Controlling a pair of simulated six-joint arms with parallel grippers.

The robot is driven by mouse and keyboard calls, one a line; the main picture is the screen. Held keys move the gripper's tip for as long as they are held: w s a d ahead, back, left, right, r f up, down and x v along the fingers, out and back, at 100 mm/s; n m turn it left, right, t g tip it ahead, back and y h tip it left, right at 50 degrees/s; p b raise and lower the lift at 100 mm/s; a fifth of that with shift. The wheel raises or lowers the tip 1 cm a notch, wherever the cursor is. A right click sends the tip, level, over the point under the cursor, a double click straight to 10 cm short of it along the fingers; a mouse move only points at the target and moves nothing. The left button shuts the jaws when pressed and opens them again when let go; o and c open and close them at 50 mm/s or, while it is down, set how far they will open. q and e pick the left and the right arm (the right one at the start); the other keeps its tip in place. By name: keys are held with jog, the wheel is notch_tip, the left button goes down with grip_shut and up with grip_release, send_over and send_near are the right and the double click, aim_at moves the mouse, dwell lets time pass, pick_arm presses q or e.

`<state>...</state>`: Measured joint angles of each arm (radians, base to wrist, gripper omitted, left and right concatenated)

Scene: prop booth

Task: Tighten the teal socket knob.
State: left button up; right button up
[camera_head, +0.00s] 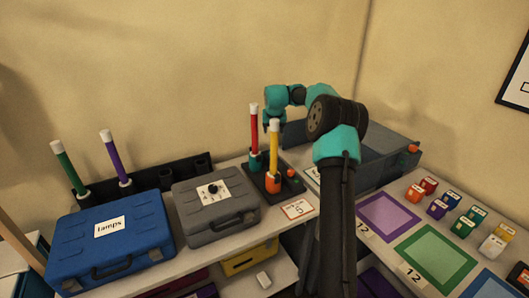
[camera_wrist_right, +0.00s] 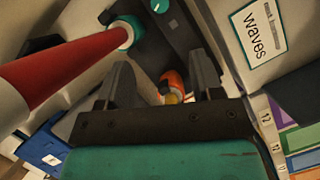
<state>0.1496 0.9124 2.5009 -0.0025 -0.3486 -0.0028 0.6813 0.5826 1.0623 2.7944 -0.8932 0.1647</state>
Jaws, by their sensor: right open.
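A teal socket (camera_head: 256,161) holds an upright red tube (camera_head: 254,128) on a dark base. In the right wrist view the teal socket (camera_wrist_right: 127,31) rings the red tube's end. A teal knob with a pale mark (camera_wrist_right: 160,5) sits on the dark base at that view's top edge. My right gripper (camera_head: 269,126) is above the base, beside the tubes. In the wrist view its fingers (camera_wrist_right: 165,80) are apart with nothing gripped, and the knob lies beyond them. An orange socket (camera_head: 273,184) with a yellow tube (camera_head: 274,148) stands nearer. My left gripper is out of view.
An orange-red knob (camera_head: 291,173) sits on the base. Grey case (camera_head: 220,212) and blue case (camera_head: 112,240) stand to the left, before a rack with green and purple tubes. A grey box (camera_head: 385,165) is right; coloured blocks and mats fill the right table.

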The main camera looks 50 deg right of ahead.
jog(key=shift+f, duration=0.15)
jog(key=x, duration=1.7)
jog(key=shift+w+d, duration=0.15)
jog(key=c, duration=0.9)
